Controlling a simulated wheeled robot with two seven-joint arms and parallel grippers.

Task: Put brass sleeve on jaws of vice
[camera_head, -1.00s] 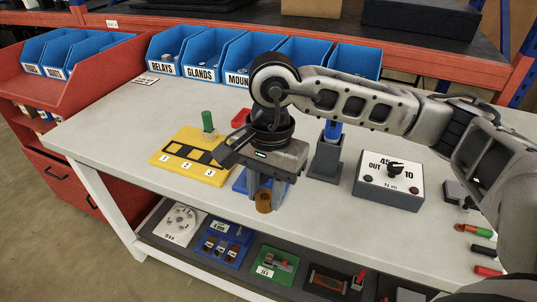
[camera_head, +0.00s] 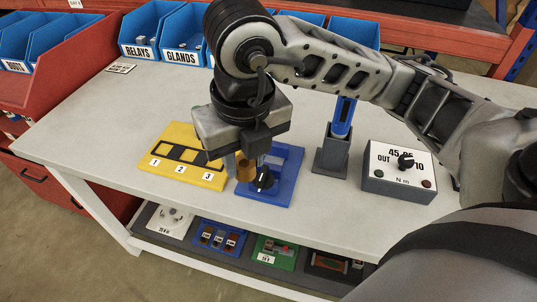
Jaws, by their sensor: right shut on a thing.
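The brass sleeve (camera_head: 245,171) is a short brown-gold cylinder, held roughly upright between the fingers of my right gripper (camera_head: 246,168). The gripper is shut on it and points down, near the right end of the yellow board and the left edge of a blue plate. The blue plate (camera_head: 288,174) carries a black knob (camera_head: 263,178) and may be the base of the vice. I cannot make out the vice's jaws; the gripper covers part of that area. I cannot tell how high the sleeve is above the surface. My left gripper is not in view.
The yellow board (camera_head: 184,166) numbered 1 to 3 lies left of the gripper. A grey stand (camera_head: 331,157) holding a blue tool (camera_head: 343,117) and a grey meter box (camera_head: 399,173) stand to the right. Blue bins line the back. The table's front left (camera_head: 100,140) is clear.

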